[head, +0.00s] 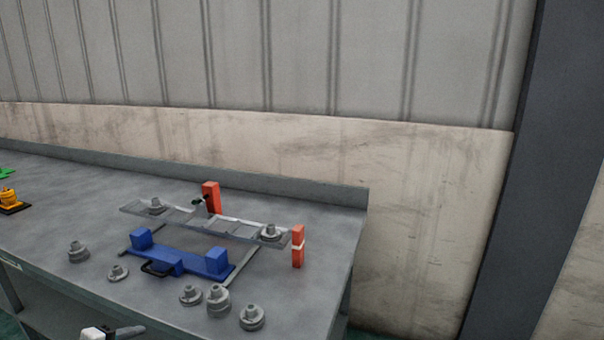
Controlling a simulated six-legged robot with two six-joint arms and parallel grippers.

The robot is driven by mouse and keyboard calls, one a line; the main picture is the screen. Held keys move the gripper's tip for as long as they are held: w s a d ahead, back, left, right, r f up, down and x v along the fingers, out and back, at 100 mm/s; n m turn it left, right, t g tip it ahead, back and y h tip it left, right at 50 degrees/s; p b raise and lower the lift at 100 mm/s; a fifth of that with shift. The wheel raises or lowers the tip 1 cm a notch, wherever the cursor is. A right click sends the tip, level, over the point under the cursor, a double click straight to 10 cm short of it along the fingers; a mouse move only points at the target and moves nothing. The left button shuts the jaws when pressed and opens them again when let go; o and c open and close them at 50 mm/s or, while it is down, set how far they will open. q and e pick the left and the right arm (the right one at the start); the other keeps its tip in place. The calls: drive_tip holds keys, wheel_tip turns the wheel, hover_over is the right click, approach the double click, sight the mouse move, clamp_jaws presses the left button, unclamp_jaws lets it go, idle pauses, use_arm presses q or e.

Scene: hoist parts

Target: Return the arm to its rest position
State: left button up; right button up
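A white and dark piece of what looks like my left arm or gripper (112,332) shows at the bottom edge, left of centre, in front of the bench. Most of it is cut off by the frame, so its fingers cannot be made out. My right gripper is not in view. Grey stepped hoist parts stand on the bench: one at the left (78,252), a smaller one (118,272), and several near the front edge (218,300).
The grey bench (320,215) has a raised back edge against the wall. Two orange-red posts (298,246) flank the rack (188,222). A blue fixture (180,261) with a black handle lies before it. An orange object (9,198) stands far left. A dark column (535,150) rises right.

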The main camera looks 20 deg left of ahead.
use_arm(q)
drive_tip(key=s+d+f+m+g+h+p, duration=0.2)
drive_tip(key=d+f+g, duration=0.3)
drive_tip(key=d+f, duration=0.55)
drive_tip(key=s+d+f+m+g+p, duration=0.1)
drive_tip(key=s+d+m, duration=0.3)
drive_tip(key=d, duration=0.5)
drive_tip(key=s+d+f+m+g+y+p, duration=0.1)
drive_tip(key=s+d+f+m+g+p, duration=0.1)
drive_tip(key=s+d, duration=0.4)
drive_tip(key=s+d+f+m+g+p, duration=0.1)
drive_tip(key=s+d+m+g+p, duration=0.2)
drive_tip(key=d, duration=0.9)
drive_tip(key=s+m, duration=0.3)
drive_tip(key=shift+d+f+m, duration=0.2)
drive_tip(key=shift+d+m, duration=0.1)
drive_tip(key=shift+d, duration=0.1)
drive_tip(key=shift+s+a, duration=0.1)
drive_tip(key=shift+a, duration=0.05)
